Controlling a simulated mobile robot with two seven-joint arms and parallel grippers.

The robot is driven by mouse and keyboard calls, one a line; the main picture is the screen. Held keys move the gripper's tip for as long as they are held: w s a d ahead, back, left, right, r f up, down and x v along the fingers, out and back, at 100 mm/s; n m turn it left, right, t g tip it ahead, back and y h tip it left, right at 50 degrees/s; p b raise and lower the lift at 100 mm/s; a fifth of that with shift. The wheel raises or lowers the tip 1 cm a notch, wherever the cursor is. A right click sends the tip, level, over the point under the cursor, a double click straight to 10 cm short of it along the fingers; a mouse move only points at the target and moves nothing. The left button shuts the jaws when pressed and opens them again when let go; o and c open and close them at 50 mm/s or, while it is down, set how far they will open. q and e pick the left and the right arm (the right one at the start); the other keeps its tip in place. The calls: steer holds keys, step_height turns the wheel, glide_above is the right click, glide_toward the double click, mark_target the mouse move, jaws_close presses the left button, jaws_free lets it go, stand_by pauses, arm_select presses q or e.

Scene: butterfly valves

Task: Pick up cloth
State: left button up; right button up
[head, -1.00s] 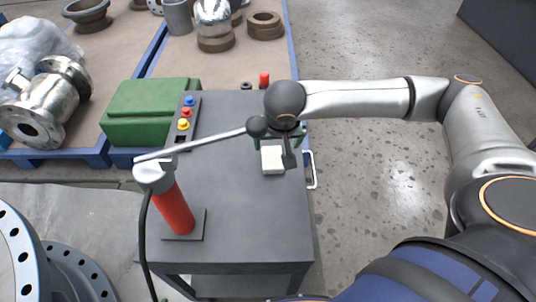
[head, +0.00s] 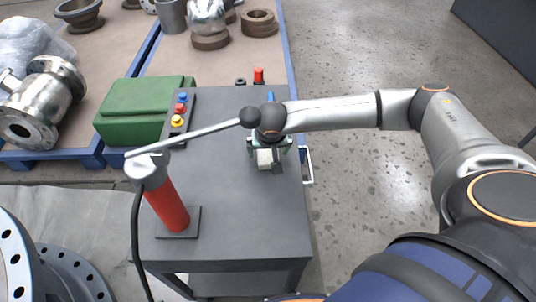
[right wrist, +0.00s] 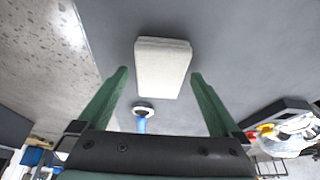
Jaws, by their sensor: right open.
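The cloth is a white folded block (head: 265,159) on the grey top of the cart (head: 232,215), near its right edge. In the head view my right gripper (head: 269,150) hangs over it and hides part of it. In the right wrist view the whole cloth (right wrist: 163,67) shows, lying ahead of and between the lines of the two green fingers. My right gripper (right wrist: 159,72) is open and empty, with fingers spread wider than the cloth. I cannot tell how high it is above the cart top. My left gripper is not in view.
A red pump with a long metal lever (head: 168,205) stands on the cart; the lever reaches close to my right wrist. A button panel (head: 178,113), a green box (head: 140,112) and a red-capped item (head: 258,76) are near the back. The cart's middle is clear.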

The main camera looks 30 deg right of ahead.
mark_target(268, 153)
steer(key=c, duration=1.3)
steer(key=shift+r, duration=0.1)
step_height(268, 153, up, 10)
steer(key=shift+f+p, duration=0.1)
steer(key=shift+p, duration=0.6)
